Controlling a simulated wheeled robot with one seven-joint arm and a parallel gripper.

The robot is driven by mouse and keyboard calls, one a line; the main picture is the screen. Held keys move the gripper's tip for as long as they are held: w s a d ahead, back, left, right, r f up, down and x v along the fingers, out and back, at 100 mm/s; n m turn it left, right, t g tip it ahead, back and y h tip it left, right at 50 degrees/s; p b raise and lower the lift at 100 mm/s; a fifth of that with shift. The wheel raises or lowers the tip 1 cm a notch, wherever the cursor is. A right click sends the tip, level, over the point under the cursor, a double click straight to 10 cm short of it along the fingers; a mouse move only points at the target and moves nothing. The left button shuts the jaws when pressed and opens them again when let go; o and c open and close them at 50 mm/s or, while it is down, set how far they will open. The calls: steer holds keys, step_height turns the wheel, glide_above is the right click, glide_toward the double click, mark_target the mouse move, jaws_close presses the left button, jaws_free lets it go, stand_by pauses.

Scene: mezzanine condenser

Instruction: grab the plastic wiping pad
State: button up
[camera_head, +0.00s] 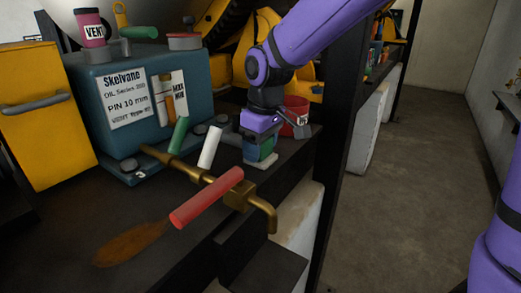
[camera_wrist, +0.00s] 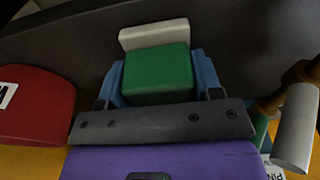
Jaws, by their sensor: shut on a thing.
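The wiping pad is a green block (camera_wrist: 157,73) with a pale white base (camera_wrist: 154,34). In the wrist view it sits between the two blue fingers of my gripper (camera_wrist: 157,82), which are shut on it from both sides. In the head view my gripper (camera_head: 260,146) points down over the dark bench. The pad's pale base (camera_head: 262,161) shows below the fingers, at or just above the bench top; I cannot tell if it touches. Most of the green part is hidden by the fingers there.
A red container (camera_head: 297,112) stands just behind my gripper. A brass pipe with a red handle (camera_head: 206,198), a white cylinder (camera_head: 210,146) and a green cylinder (camera_head: 179,135) are to the left. A blue oil unit (camera_head: 118,65) stands further left. A dark post (camera_head: 340,150) rises at right.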

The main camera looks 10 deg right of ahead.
steer(key=shift+r, duration=0.15)
steer(key=shift+r, duration=0.6)
step_height(320, 180, up, 2)
steer(key=shift+r, duration=0.15)
steer(key=s+d, duration=0.3)
steer(key=s, duration=0.4)
steer(key=s+d+r, duration=0.1)
steer(key=s+d, duration=0.2)
steer(key=s, duration=0.4)
steer(key=shift+s+d+r, duration=0.15)
steer(key=shift+s+d, duration=0.15)
steer(key=shift+d, duration=0.05)
